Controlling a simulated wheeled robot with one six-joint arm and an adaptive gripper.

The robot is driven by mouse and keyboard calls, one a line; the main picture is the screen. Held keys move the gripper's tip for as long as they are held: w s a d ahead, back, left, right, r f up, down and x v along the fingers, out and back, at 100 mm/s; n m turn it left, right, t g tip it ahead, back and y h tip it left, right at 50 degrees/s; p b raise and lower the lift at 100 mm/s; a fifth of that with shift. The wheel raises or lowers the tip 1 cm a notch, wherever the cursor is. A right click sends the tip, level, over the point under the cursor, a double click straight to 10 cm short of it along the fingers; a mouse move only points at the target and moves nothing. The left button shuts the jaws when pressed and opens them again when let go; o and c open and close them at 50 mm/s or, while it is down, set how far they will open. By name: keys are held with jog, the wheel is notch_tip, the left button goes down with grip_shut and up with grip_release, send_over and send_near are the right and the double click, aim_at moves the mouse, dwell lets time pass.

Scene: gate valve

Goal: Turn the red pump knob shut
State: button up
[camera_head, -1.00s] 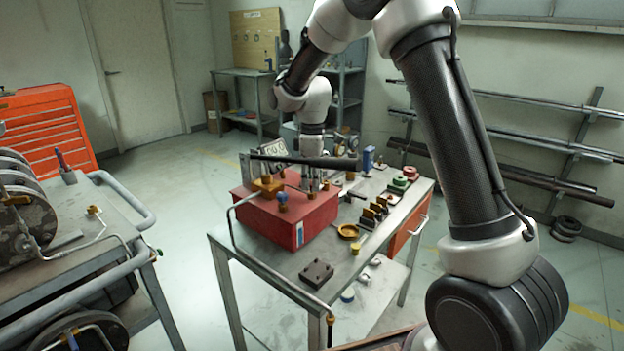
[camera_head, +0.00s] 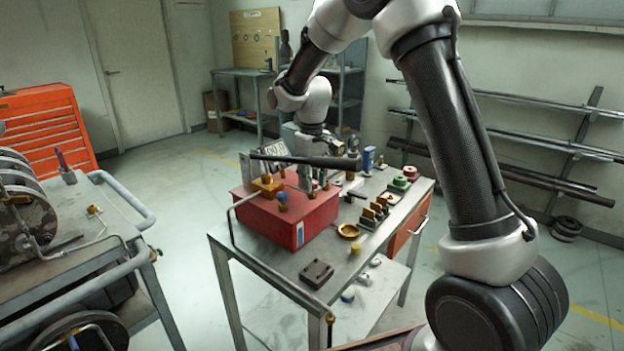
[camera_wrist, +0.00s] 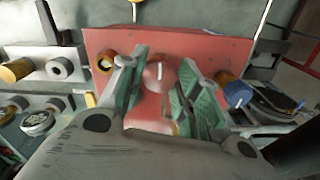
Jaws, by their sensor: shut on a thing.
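The red pump knob (camera_wrist: 157,76) sits on top of the red pump box (camera_wrist: 215,45) in the wrist view, with a short white mark on it. My gripper (camera_wrist: 156,80) has its green-padded fingers on both sides of the knob and is shut on it. In the head view, the red pump box (camera_head: 312,228) stands on the metal bench, and my gripper (camera_head: 314,180) reaches down onto its top from behind. The knob itself is hidden there by my gripper and a dark bar.
A dark horizontal bar (camera_head: 305,161) crosses in front of my gripper. A blue-capped fitting (camera_head: 283,203) and a brass fitting (camera_head: 267,187) stand on the box. Small parts, including a brass dish (camera_head: 348,231) and a dark block (camera_head: 316,273), lie on the bench.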

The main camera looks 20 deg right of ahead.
jog(key=shift+m, duration=0.3)
jog(key=o, duration=1)
